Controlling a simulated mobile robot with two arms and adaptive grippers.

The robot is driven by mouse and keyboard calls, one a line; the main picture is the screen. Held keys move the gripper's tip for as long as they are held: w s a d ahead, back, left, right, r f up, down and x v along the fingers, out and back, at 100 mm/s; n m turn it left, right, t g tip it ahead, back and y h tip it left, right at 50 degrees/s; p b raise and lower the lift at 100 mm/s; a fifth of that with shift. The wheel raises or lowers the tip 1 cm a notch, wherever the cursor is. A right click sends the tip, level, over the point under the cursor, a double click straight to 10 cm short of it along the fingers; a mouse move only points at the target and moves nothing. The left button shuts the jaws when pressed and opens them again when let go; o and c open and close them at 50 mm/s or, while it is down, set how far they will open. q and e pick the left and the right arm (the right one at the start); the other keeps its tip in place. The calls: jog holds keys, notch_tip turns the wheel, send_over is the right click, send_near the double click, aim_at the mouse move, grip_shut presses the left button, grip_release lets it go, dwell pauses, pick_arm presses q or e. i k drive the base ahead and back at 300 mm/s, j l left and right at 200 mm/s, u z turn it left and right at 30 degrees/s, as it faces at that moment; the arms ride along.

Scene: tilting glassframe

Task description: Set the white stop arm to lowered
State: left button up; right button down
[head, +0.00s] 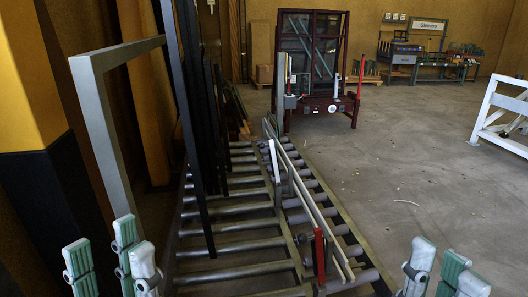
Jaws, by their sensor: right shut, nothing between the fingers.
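A slim white arm (274,161) stands upright, slightly tilted, at the side of the near roller frame (237,267). A pale upright bar (281,73) also shows on the far dark red frame (313,108). I cannot tell for sure which of the two is the white stop arm. My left gripper (105,268) is at the bottom left, its fingers apart and empty. My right gripper (442,272) is at the bottom right, shut and empty. Neither gripper touches the frame or a white arm.
A red arm (319,254) stands on the near frame's right side. Dark upright bars (197,110) and a grey metal frame (104,118) stand at the left. A white metal frame (500,112) is at the right edge. The floor (415,175) right of the rollers is mostly clear.

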aim_at(273, 154)
jog(key=i+l, duration=0.85)
jog(key=l, duration=0.3)
jog(key=u, duration=1.85)
